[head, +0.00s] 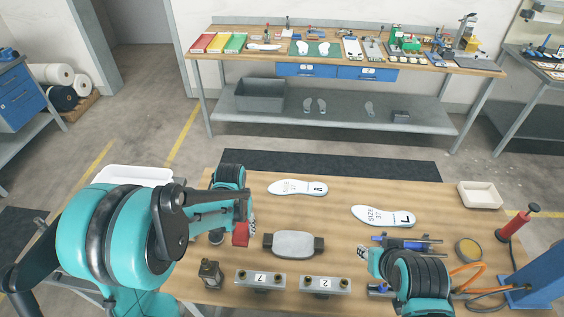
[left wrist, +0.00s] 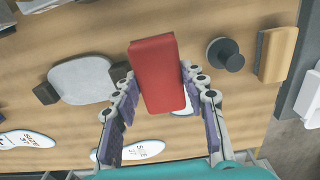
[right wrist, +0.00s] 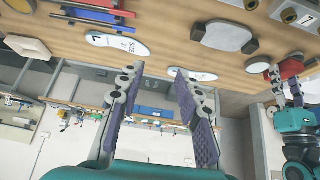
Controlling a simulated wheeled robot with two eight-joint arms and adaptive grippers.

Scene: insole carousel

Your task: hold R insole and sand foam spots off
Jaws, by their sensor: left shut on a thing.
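The R insole (head: 298,187), white with printing, lies flat at the back of the wooden bench, left of the L insole (head: 383,216). Foam spots cannot be made out. My left gripper (left wrist: 156,80) is shut on the red block (left wrist: 158,72), held above the bench left of a grey rounded pad (head: 294,244) and in front of the R insole. My right gripper (right wrist: 154,74) is open and empty, near the L insole.
Two numbered plates, marked 7 (head: 260,279) and 2 (head: 325,285), stand at the front. A dark knob (left wrist: 225,53) and a tan block (left wrist: 278,55) are beside the red block. A white tray (head: 481,195) and a round tin (head: 468,250) are at right. Bench between insoles is clear.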

